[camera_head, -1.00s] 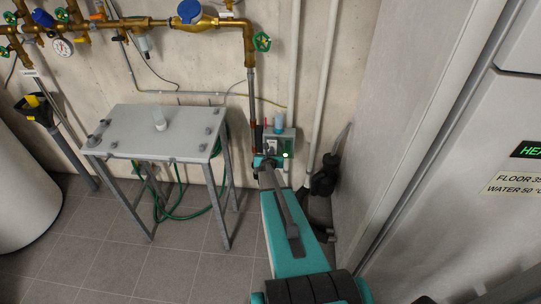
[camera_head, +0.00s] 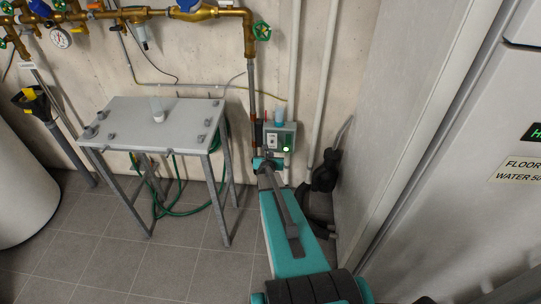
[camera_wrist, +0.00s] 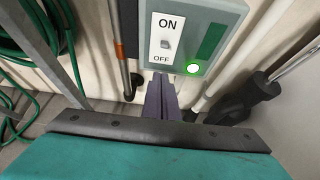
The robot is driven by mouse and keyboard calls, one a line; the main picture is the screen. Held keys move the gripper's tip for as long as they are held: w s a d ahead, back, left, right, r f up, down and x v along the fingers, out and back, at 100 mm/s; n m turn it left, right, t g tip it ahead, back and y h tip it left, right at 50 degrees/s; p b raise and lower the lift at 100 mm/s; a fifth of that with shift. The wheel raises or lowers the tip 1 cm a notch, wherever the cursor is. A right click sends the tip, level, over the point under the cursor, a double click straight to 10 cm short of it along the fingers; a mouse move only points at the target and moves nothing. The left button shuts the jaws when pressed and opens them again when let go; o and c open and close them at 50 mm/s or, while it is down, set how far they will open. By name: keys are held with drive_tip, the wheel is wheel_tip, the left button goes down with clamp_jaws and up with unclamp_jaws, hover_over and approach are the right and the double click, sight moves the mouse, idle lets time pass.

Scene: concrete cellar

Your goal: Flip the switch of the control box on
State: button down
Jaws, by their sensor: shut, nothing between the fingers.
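The control box (camera_head: 290,131) is a grey-green box on the concrete wall, above the end of my arm in the head view. In the wrist view the control box (camera_wrist: 228,14) fills the upper middle. Its white switch plate (camera_wrist: 154,45) reads ON at the top and OFF at the bottom. The small grey switch lever (camera_wrist: 166,44) stands between the words; its exact tilt is hard to tell. A round green lamp (camera_wrist: 193,68) at the box's lower edge is lit. My gripper (camera_wrist: 161,80) is shut and empty, with its dark fingertips just below the switch plate; contact is not visible.
A grey metal table (camera_head: 138,127) stands left, with a green hose (camera_wrist: 20,30) by its legs. Vertical pipes (camera_head: 322,90) run beside the box. A black pipe fitting (camera_head: 325,172) is right of my arm. Brass pipework (camera_head: 215,20) crosses above.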

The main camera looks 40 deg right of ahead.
drive_tip(key=r+v, duration=0.1)
drive_tip(key=v, duration=0.6)
drive_tip(key=shift+r, duration=0.5)
drive_tip(key=shift+w+d, duration=0.1)
drive_tip(key=a+f+y, duration=0.1)
drive_tip(key=a+f, duration=0.2)
drive_tip(key=a, duration=0.3)
drive_tip(key=w+a+f+y, duration=0.1)
drive_tip(key=a+f, duration=0.2)
drive_tip(key=a, duration=0.4)
drive_tip(key=a+f+y, duration=0.1)
drive_tip(key=a+f, duration=0.2)
drive_tip(key=a, duration=0.3)
drive_tip(key=s+a+f+m+g+y, duration=0.1)
drive_tip(key=s+a+f+m+g, duration=0.4)
drive_tip(key=s+a+f+m, duration=0.65)
drive_tip(key=s+a+m+g+y, duration=0.1)
drive_tip(key=s+a+m+g, duration=0.2)
drive_tip(key=s, duration=0.4)
drive_tip(key=s+a+m+g+y, duration=0.2)
drive_tip(key=s+a+m+g, duration=0.1)
drive_tip(key=s+a+m, duration=0.2)
drive_tip(key=s+a+r+m+g+y, duration=0.1)
drive_tip(key=s+a+m+g+y, duration=0.1)
drive_tip(key=s+a+m, duration=0.2)
drive_tip(key=s+m, duration=0.3)
drive_tip(key=s, duration=0.3)
drive_tip(key=shift+s+g, duration=0.2)
drive_tip(key=shift+g, duration=0.2)
